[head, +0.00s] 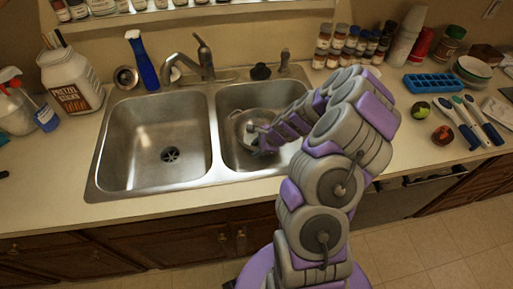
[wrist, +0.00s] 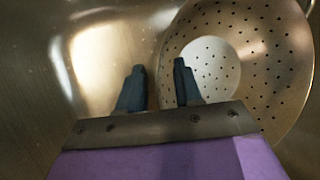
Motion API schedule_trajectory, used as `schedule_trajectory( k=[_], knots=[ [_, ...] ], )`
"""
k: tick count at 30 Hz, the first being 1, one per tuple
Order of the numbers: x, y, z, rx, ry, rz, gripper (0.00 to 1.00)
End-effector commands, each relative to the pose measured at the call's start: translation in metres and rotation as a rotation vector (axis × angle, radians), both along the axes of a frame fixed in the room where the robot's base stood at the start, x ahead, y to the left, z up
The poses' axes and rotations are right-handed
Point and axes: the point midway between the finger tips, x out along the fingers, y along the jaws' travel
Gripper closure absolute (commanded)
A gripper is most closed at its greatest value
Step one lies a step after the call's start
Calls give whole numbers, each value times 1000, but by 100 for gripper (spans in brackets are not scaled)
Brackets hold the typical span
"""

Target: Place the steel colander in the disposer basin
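The steel colander (head: 238,128) is in the right basin (head: 232,98), partly hidden behind my arm. In the wrist view the perforated colander (wrist: 262,62) fills the upper right, its inside facing the camera. My gripper (head: 262,140) reaches down into the right basin at the colander's right side. In the wrist view my gripper (wrist: 160,75) has its two dark fingers apart, with the colander's near left rim appearing between them; contact is not clear. The left basin (head: 135,130) is empty, with a dark drain (head: 170,155) showing. The right basin's drain is hidden.
A faucet (head: 205,62) stands behind the divider. Spice jars (head: 345,45), a blue ice tray (head: 437,84) and brushes (head: 468,122) are on the right counter.

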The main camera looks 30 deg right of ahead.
Motion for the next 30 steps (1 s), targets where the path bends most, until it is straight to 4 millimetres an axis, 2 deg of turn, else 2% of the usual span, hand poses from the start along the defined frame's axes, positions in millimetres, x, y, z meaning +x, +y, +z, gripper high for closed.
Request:
schedule_trajectory(
  k=[5, 8, 14, 21, 27, 30],
  knots=[
    [-1, -2, 2, 0, -1, -3, 66],
    [-4, -2, 10, -3, -1, -3, 66],
    [-17, -10, 45, -11, -4, -4, 66],
    [-36, -30, 83, -6, -4, -6, 66],
    [-44, -39, 100, -1, -1, -3, 66],
    [-46, -33, 107, -7, -3, 20, 66]
  ],
)
